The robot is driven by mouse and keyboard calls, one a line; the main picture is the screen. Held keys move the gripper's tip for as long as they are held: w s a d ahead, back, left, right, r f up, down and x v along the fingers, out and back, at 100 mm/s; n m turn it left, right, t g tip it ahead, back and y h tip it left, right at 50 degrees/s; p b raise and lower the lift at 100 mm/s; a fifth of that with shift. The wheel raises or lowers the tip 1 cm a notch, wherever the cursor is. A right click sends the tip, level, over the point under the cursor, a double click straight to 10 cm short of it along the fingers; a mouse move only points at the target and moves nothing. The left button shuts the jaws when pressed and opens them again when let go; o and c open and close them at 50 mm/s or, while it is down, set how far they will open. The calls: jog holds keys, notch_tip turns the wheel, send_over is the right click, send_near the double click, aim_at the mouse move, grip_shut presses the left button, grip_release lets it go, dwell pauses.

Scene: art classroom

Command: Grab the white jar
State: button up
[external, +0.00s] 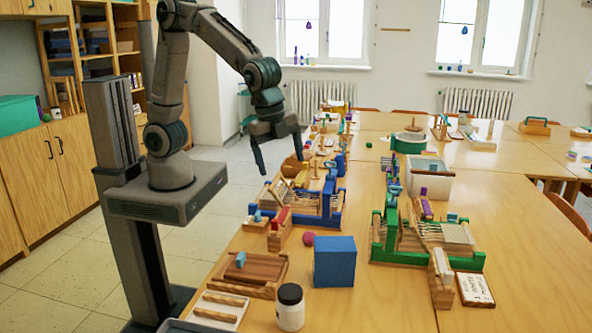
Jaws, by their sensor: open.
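The white jar (290,312) stands upright near the front edge of the table, at the bottom of the external view. It has a black lid. My gripper (280,158) is open and empty, with its fingers pointing down. It hangs high above the left side of the table, well behind the jar and apart from it. Nothing hides the jar, and nothing touches its lid.
A blue box (334,262) stands just behind and right of the jar. A wooden tray (262,268) and a white tray (217,311) lie to its left. A blue loom (325,205) and a green loom (428,240) stand farther back. Bare tabletop lies right of the jar.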

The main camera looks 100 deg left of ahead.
aim_at(290, 291)
jog(key=w+d+f+m+g+h+b, duration=0.1)
jog(key=w+d+f+m, duration=0.2)
jog(key=d+f, duration=0.45)
jog(key=w+d+f+m+g+h+b, duration=0.1)
jog(key=w+d+f+m, duration=0.25)
jog(key=d+f, duration=0.45)
jog(key=shift+n, duration=0.35)
jog(key=f, duration=0.2)
jog(key=d+f+p, duration=0.1)
jog(key=f, duration=0.2)
jog(key=d+f, duration=0.1)
jog(key=f, duration=0.1)
jog(key=shift+w+d+f+p, duration=0.15)
jog(key=shift+d+p, duration=0.05)
jog(key=shift+p, duration=0.2)
jog(key=shift+d+f+p, duration=0.2)
jog(key=shift+f+p, duration=0.3)
jog(key=shift+f, duration=0.8)
jog(key=shift+d+f+p, duration=0.15)
jog(key=shift+f+p, duration=0.3)
jog(key=shift+f, duration=0.85)
jog(key=c, duration=1.3)
